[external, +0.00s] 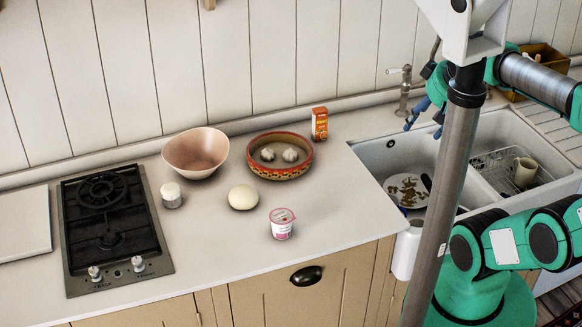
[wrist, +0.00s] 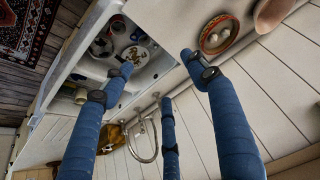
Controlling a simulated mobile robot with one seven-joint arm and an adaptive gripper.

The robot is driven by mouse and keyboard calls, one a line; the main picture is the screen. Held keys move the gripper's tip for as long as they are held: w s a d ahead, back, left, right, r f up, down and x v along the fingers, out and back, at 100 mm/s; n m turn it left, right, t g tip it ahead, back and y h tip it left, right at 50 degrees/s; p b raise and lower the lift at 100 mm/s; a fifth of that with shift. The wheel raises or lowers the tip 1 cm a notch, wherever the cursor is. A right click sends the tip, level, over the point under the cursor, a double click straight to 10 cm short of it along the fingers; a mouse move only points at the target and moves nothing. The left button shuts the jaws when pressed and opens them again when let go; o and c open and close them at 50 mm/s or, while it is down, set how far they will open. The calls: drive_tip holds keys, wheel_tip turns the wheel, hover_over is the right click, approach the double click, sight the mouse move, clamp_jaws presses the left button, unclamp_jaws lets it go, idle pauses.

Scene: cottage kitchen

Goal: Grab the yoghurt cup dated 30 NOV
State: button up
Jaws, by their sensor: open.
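A small yoghurt cup (external: 282,229) with a pink lid and pink-and-white side stands upright near the counter's front edge in the external view. Its date is too small to read. A small white tub or jar (external: 171,196) stands beside the hob; I cannot tell whether it is also a yoghurt cup. My gripper (external: 424,118) is open and empty above the sink area, up and to the right of the pink-lidded cup and well apart from it. In the wrist view my blue fingers (wrist: 160,76) are spread with nothing between them. The yoghurt cup does not show there.
A pale round object (external: 243,197) lies just left of the cup. Behind are a pink bowl (external: 196,153), a patterned bowl (external: 281,172) holding pale bulbs and an orange carton (external: 319,124). The sink (external: 375,160) with tap (external: 404,90) is right; the hob (external: 108,225) is left.

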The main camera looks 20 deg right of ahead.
drive_tip(key=shift+o, duration=0.5)
drive_tip(key=shift+w+a, duration=0.1)
drive_tip(key=g+p, duration=0.4)
drive_tip(key=p, duration=0.1)
hover_over(282, 215)
drive_tip(key=s, duration=0.2)
wheel_tip(282, 215, down, 20)
drive_tip(key=shift+w+a+r, duration=0.1)
drive_tip(key=shift+w+r, duration=0.05)
drive_tip(key=shift+w, duration=0.05)
drive_tip(key=shift+w+f+b, duration=0.1)
drive_tip(key=shift+w+f, duration=0.05)
drive_tip(key=shift+f, duration=1.25)
drive_tip(key=shift+w+f+b, duration=0.1)
drive_tip(key=shift+w+f, duration=0.1)
drive_tip(key=shift+f, duration=1.25)
drive_tip(key=shift+w+f+b, duration=0.1)
drive_tip(key=shift+w+f, duration=0.05)
drive_tip(key=shift+f, duration=1.25)
